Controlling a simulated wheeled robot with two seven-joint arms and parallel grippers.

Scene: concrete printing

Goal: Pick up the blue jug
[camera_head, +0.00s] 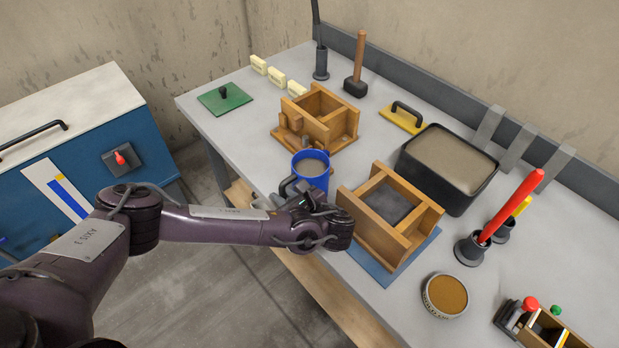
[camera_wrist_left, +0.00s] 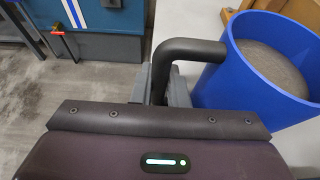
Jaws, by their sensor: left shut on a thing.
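The blue jug (camera_head: 319,168) stands upright near the front edge of the grey workbench, filled with grey material. Its black handle points towards my left arm. In the left wrist view the jug (camera_wrist_left: 230,85) fills the right side and its dark handle (camera_wrist_left: 188,48) reaches into the jaws. My left gripper (camera_head: 290,190) is at the handle and shut on it; in the left wrist view the grey fingers (camera_wrist_left: 165,88) sit around the handle's lower part. I cannot tell whether the jug touches the bench. My right gripper is not in view.
A wooden mould (camera_head: 323,112) stands behind the jug. Another wooden mould (camera_head: 421,217) on a blue board stands close to its right. A black tub (camera_head: 408,172) of grey material is further right. A round tin (camera_head: 427,300) lies nearer. Bench room is clear left of the jug.

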